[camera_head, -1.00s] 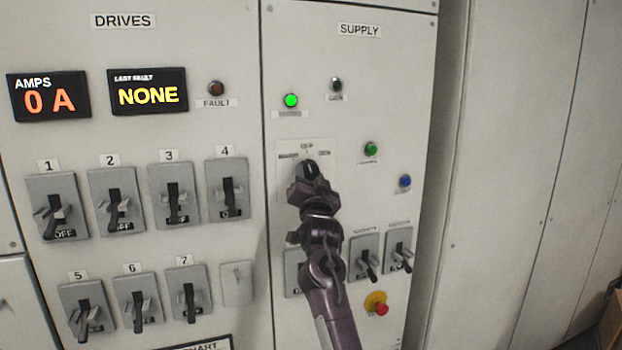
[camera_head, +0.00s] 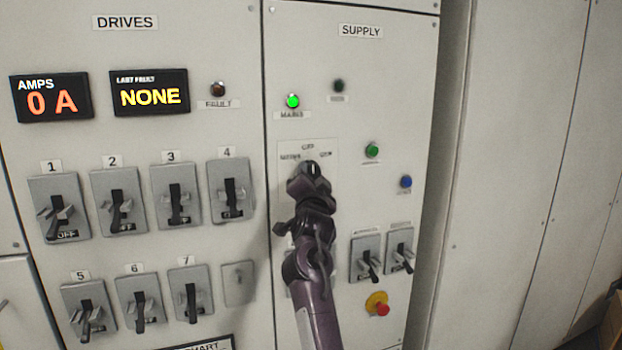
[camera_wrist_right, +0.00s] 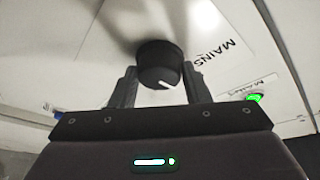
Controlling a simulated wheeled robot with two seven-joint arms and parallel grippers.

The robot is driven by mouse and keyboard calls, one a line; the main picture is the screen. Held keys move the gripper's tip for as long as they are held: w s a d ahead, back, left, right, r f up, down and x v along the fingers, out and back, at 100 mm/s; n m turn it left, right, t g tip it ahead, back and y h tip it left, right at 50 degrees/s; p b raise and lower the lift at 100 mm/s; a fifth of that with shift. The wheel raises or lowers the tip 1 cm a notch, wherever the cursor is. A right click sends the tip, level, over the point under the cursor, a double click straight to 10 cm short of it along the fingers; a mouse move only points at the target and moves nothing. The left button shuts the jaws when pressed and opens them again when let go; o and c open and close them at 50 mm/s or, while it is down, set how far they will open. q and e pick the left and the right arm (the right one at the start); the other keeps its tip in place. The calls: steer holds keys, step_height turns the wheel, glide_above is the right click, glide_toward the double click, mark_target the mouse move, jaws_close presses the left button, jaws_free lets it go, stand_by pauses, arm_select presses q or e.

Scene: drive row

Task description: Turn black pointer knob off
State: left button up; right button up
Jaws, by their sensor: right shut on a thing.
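The black pointer knob (camera_head: 309,167) sits on a pale plate in the SUPPLY panel, with labels at its left, top and right; the top one reads OFF. My right gripper (camera_head: 309,177) is at the knob from below and hides its lower part. In the right wrist view the knob (camera_wrist_right: 158,62) stands between the two fingers of my gripper (camera_wrist_right: 158,76), which is shut on it. A white pointer line shows on the knob's face. In the head view the line looks roughly upright, near OFF, but is small. My left gripper is not in view.
A green MAINS lamp (camera_head: 292,101) is lit above the knob. A green button (camera_head: 372,150), a blue button (camera_head: 406,182), two switches and a red emergency button (camera_head: 381,308) lie to the right and below. Several lever switches fill the DRIVES panel at left.

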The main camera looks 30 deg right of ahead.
steer(key=o, duration=1)
steer(key=shift+c, duration=0.2)
steer(key=b+v, duration=0.3)
steer(key=v, duration=0.4)
steer(key=shift+s, duration=0.35)
steer(key=shift+a+f, duration=0.1)
steer(key=shift+a, duration=0.05)
